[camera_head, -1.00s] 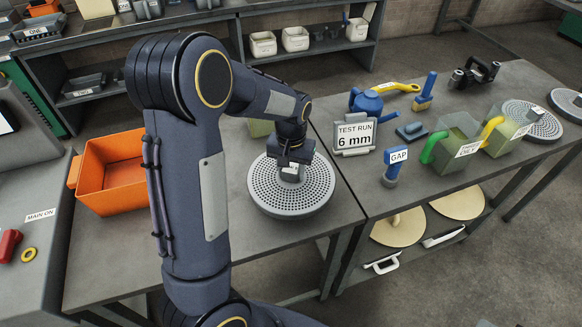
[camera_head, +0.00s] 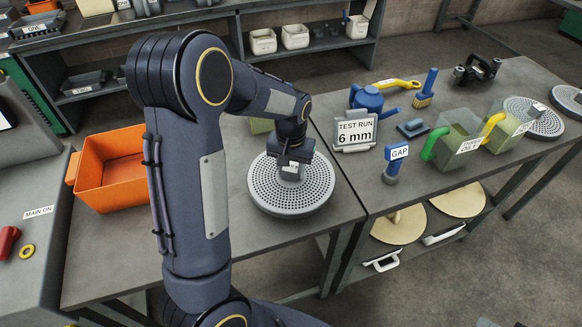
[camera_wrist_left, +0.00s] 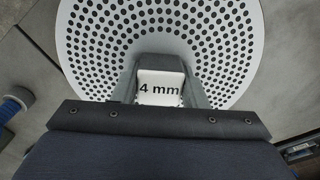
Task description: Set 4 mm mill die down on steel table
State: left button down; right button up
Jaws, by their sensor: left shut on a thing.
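The 4 mm mill die (camera_head: 310,190) is a round grey perforated disc in the middle of the head view, at the steel table's (camera_head: 245,240) right part. It lies flat, at or very close to the tabletop; I cannot tell if it touches. My left gripper (camera_head: 292,172) points down over its centre and is shut on its raised middle grip. In the left wrist view the fingers hold the block labelled "4 mm" (camera_wrist_left: 160,88), with the disc (camera_wrist_left: 90,50) spread beneath. My right gripper is not in view.
An orange bin (camera_head: 112,168) stands left of my arm. On the right table are a "TEST RUN 6 mm" sign (camera_head: 355,134), a "GAP" tool (camera_head: 396,163), clear green-tinted containers (camera_head: 455,148) and other perforated discs (camera_head: 535,120). Bare tabletop lies in front of the die.

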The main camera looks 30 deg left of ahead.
pick_arm(q)
jog(key=shift+w+f+b, duration=0.1)
jog(key=shift+f+b, duration=0.25)
jog(key=shift+f, duration=0.05)
dwell(0.5)
jog(key=shift+f+b, duration=0.4)
jog(key=shift+f, duration=0.15)
jog(key=shift+f, duration=0.1)
dwell(0.4)
jog(key=shift+f+b, duration=0.45)
jog(key=shift+f, duration=0.1)
jog(key=shift+f, duration=0.1)
dwell(0.4)
